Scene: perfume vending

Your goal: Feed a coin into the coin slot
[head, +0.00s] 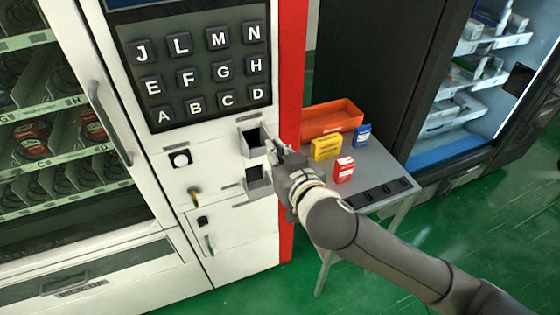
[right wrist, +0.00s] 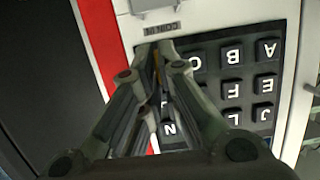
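The white vending machine (head: 240,225) has a dark letter keypad (head: 195,75), which also shows upside down in the right wrist view (right wrist: 235,85). Right of and below the keypad are two small metal-framed openings, an upper one (head: 251,141) and a lower one (head: 255,178). A "COIN IN" label (right wrist: 162,28) shows just beyond my fingertips in the right wrist view. My right gripper (head: 273,150) is beside the upper opening, its fingers nearly together. A thin gold-brown sliver, seemingly the coin (right wrist: 157,63), shows edge-on between them. The slot itself is hidden by the fingers. My left gripper is not in view.
A grey side table (head: 385,165) stands right of the machine, with an orange tray (head: 332,118) and yellow (head: 326,148), red (head: 344,170) and blue (head: 362,135) boxes. A lit display fridge (head: 470,110) is behind it. My right arm passes in front of the table.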

